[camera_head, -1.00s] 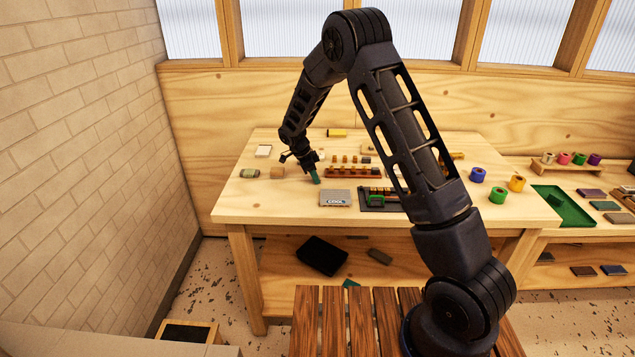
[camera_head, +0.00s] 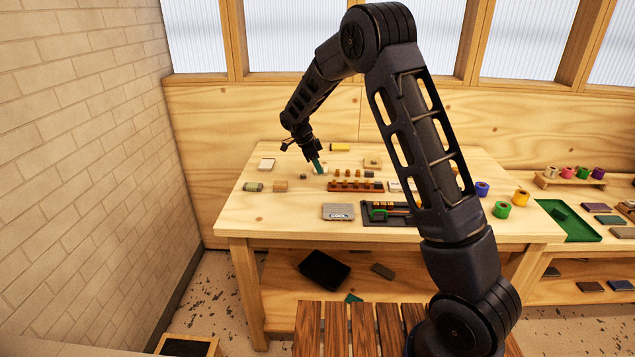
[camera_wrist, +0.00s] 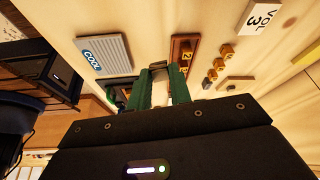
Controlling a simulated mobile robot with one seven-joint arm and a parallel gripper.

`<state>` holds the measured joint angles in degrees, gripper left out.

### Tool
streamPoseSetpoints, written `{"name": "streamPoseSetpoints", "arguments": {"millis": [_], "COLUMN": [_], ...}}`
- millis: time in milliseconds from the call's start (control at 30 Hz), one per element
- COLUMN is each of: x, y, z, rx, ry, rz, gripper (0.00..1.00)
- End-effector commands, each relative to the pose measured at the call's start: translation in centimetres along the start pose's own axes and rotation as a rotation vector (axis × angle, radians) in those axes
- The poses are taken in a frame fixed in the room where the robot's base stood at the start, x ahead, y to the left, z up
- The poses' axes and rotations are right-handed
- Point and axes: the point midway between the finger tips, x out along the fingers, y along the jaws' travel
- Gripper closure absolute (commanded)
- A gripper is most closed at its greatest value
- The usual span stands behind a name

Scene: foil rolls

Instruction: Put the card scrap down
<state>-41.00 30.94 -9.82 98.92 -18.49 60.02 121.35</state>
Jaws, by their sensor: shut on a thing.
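My gripper (camera_head: 320,172) is over the back left part of the wooden worktable (camera_head: 285,222), pointing down, its green fingers near the tabletop. In the wrist view my gripper (camera_wrist: 159,72) shows its two green fingers close together, shut on a small pale piece, the card scrap (camera_wrist: 158,66), at their tips. Most of the scrap is hidden by the fingers. I cannot tell whether it touches the table.
A grey block marked COOL (camera_head: 338,212) and a dark tray (camera_head: 372,220) lie nearer the front. A brown rack (camera_head: 355,187) stands right of my gripper. Bare wood shows at front left.

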Motion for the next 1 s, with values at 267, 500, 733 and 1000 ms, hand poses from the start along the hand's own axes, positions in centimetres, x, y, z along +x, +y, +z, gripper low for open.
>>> {"name": "streamPoseSetpoints", "arguments": {"millis": [267, 500, 733, 1000], "x": [-5.8, -8.2, -7.6, -5.0], "y": [0.0, -0.1, -3.8, -11.6], "z": [-2.4, -3.5, -6.2, -12.9], "rx": [0.001, -0.003, -0.108, -0.375], "ry": [-0.001, 0.000, 0.000, 0.001], "rz": [-0.002, -0.002, -0.045, -0.153], "gripper": [1.00, 1.00, 1.00, 1.00]}}
